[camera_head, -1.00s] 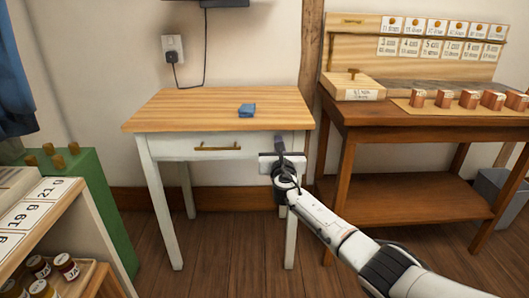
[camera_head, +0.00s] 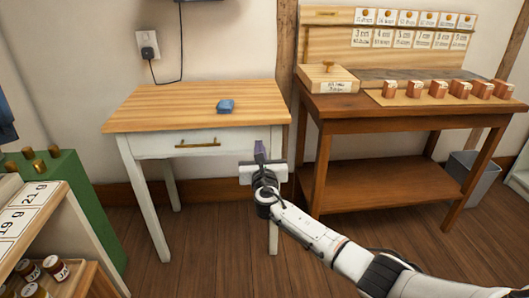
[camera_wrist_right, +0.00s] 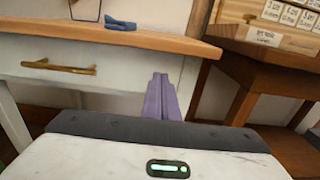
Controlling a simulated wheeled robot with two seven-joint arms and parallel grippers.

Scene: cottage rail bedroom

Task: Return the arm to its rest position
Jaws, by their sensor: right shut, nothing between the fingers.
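My right gripper (camera_head: 260,151) is in front of the right end of the small table's drawer front, shut and empty. In the right wrist view its fingers (camera_wrist_right: 161,97) show purple-grey and pressed together, below the tabletop edge. My right arm comes in from the lower right of the head view. My left gripper is not in view.
The small table (camera_head: 160,112) has a white drawer with a brass handle (camera_head: 198,144) and a folded blue cloth-like item (camera_head: 226,106) on top. A brown workbench (camera_head: 400,108) with several blocks stands at right. A green box (camera_head: 80,200) and shelf (camera_head: 55,225) stand at left. Floor between is clear.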

